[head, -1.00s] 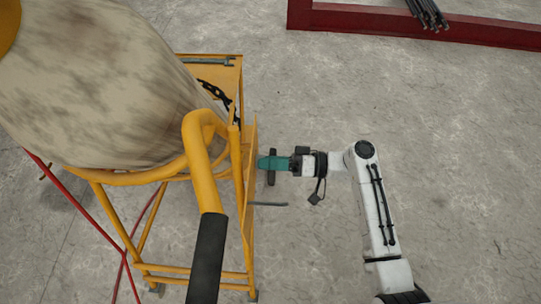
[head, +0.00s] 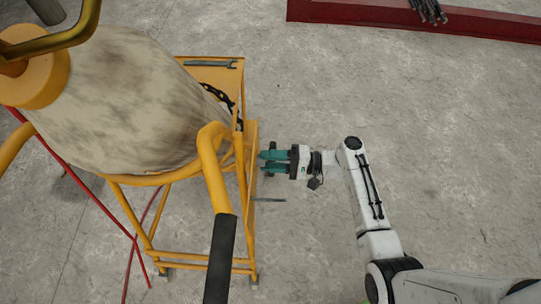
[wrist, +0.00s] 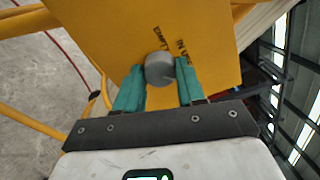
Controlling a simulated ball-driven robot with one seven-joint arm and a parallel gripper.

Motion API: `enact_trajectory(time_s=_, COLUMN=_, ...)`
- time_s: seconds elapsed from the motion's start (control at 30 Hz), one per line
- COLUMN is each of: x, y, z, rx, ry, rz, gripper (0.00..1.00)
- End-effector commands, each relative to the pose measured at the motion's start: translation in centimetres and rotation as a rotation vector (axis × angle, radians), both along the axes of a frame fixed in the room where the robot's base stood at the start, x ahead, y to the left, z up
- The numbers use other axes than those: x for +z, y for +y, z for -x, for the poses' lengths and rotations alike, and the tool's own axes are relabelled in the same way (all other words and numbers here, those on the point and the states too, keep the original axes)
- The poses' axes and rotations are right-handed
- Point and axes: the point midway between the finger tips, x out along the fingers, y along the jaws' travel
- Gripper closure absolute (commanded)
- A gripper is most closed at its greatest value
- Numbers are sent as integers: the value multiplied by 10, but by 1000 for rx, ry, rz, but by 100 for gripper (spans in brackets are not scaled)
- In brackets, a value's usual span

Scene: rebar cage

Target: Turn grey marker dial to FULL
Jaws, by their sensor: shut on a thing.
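The grey marker dial (wrist: 159,68) is a round knob on a yellow panel (wrist: 205,40) in the wrist view. Its lower side sits between the two teal fingers of my gripper (wrist: 160,78), which is shut on it. The lettering EMPTY and IN USE shows on the panel above the dial, tilted in the picture; I see no FULL label. In the head view my gripper (head: 263,163) reaches left to the yellow frame's side panel (head: 252,150), with one finger above the other. The dial is not visible there.
A stained mixer drum (head: 120,95) stands in a yellow frame at left. A yellow handle with a black grip (head: 221,255) rises in front of the panel. A spanner (head: 212,64) lies on the frame's top. A red beam (head: 410,18) lies at the back.

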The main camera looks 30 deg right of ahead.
Motion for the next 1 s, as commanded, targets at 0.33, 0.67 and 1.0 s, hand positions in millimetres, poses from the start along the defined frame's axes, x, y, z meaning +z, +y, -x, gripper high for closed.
enact_trajectory(time_s=0.33, x=1, y=-1, z=-1, rx=-3, ry=154, rz=-109, gripper=92)
enact_trajectory(time_s=0.67, x=-1, y=-1, z=0, rx=-3, ry=201, rz=-143, gripper=91)
enact_trajectory(time_s=1.0, x=-1, y=-1, z=0, rx=-3, ry=203, rz=-145, gripper=91)
